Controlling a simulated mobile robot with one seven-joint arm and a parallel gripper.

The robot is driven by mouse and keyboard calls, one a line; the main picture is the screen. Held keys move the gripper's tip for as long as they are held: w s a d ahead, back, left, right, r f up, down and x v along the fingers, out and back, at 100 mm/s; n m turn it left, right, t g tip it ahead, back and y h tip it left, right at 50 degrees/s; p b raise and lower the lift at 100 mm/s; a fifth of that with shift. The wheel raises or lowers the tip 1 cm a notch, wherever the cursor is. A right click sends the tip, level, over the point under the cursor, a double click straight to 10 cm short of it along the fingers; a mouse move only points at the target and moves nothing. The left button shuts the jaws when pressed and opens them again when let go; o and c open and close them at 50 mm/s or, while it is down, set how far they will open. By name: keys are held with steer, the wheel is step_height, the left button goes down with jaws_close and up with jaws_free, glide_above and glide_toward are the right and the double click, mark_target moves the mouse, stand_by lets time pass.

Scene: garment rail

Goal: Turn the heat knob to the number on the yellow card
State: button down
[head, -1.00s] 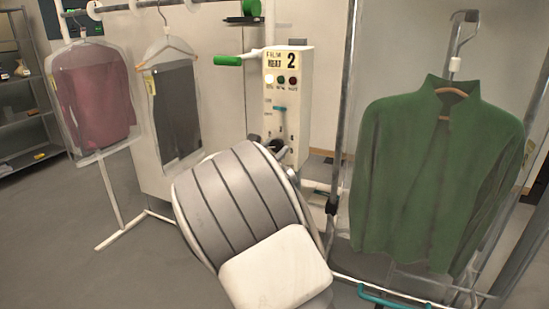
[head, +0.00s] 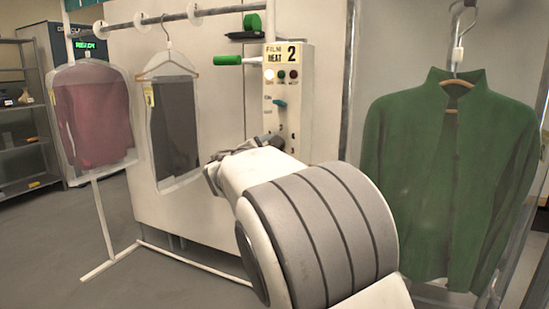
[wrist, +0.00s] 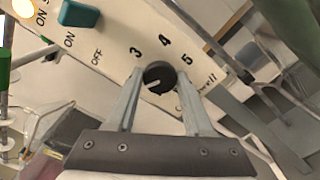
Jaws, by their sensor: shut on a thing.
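My gripper (wrist: 160,85) is shut on the knob, one finger on each side.
A teal switch (wrist: 78,14) marked ON and OFF sits on the panel beside the knob. A green-handled lever (head: 230,60) sticks out left of the panel. A green jacket (head: 450,180) hangs at right. Two bagged garments hang from the rail (head: 170,16) at left.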

steer(key=shift+m, duration=0.3)
steer(key=shift+c, duration=1.5)
jaws_free()
steer(key=p+v, duration=0.1)
steer(key=v, duration=1.6)
steer(key=shift+s+p, duration=0.2)
steer(key=shift+p, duration=0.2)
